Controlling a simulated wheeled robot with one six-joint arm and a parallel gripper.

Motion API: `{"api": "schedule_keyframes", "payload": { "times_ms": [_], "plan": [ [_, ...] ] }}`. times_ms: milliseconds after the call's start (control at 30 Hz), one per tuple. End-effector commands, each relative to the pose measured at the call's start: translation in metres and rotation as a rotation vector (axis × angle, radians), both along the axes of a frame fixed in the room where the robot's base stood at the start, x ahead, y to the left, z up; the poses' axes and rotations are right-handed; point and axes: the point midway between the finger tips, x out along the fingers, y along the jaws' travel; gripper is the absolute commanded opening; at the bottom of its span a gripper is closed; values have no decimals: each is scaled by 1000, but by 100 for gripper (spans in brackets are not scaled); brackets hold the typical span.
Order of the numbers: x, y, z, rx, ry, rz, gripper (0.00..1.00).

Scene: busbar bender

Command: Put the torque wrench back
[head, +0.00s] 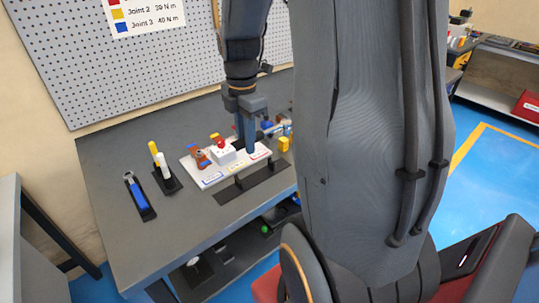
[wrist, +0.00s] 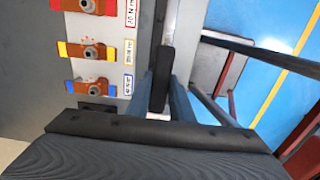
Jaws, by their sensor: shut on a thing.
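My gripper (head: 250,133) points down over the back right part of the bench, above the busbar board. In the wrist view its two blue fingers (wrist: 162,98) are shut on a long dark bar, which looks like the torque wrench (wrist: 167,50). Most of it is hidden by the fingers and the arm in the head view. A black rack (head: 232,190) with two short uprights lies along the bench's front edge; nothing shows lying on it. A blue-handled wrench-like tool (head: 138,194) rests in a black tray at the left.
The white busbar board (head: 212,180) carries copper joints with bolts, also in the wrist view (wrist: 88,52). A grey pegboard (head: 130,60) rises behind.

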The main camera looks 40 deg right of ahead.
Motion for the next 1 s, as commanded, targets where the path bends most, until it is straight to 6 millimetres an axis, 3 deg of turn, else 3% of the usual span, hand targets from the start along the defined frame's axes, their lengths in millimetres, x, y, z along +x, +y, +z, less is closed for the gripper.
{"api": "schedule_keyframes", "payload": {
  "times_ms": [333,800,1000],
  "plan": [
    [0,4,-47,1,4,9,0],
    [0,3,-92,1,3,5,0],
    [0,2,-99,0,0,4,0]
  ]
}}
